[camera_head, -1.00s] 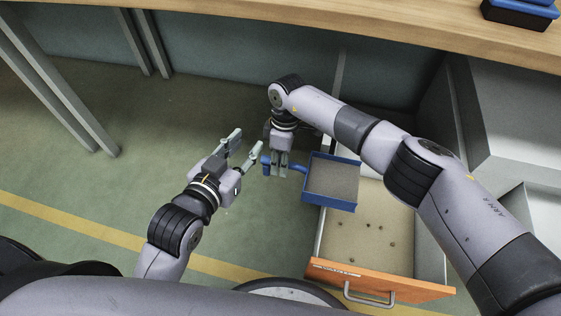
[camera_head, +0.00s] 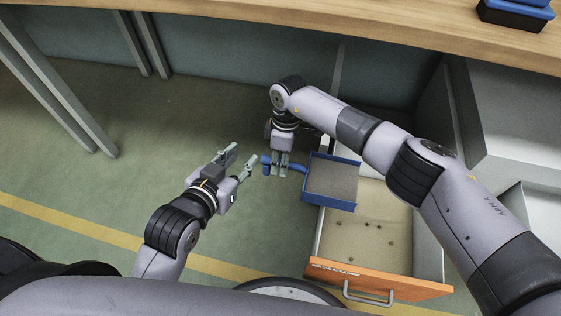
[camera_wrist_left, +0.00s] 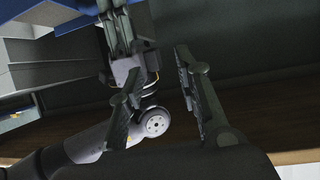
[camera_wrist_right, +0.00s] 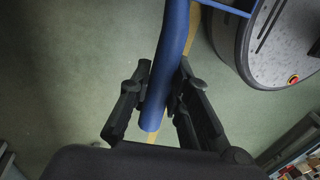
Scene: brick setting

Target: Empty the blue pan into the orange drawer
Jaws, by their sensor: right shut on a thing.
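The blue pan (camera_head: 330,185) is held over the back left part of the open drawer (camera_head: 375,293), which has an orange front and a metal handle. The pan looks empty in the head view, with a bare grey inside. Several small dark pieces lie on the drawer's bottom (camera_head: 345,240). My right gripper (camera_head: 281,172) is shut on the pan's blue handle, which also shows between the fingers in the right wrist view (camera_wrist_right: 170,70). My left gripper (camera_head: 240,162) is open and empty, left of the pan handle and apart from it.
A wooden worktop (camera_head: 330,32) runs along the back, with blue boxes (camera_head: 515,12) at its right end. Grey cabinet parts (camera_head: 510,120) stand right of the drawer. Metal legs (camera_head: 60,85) stand at left. The green floor at left is clear.

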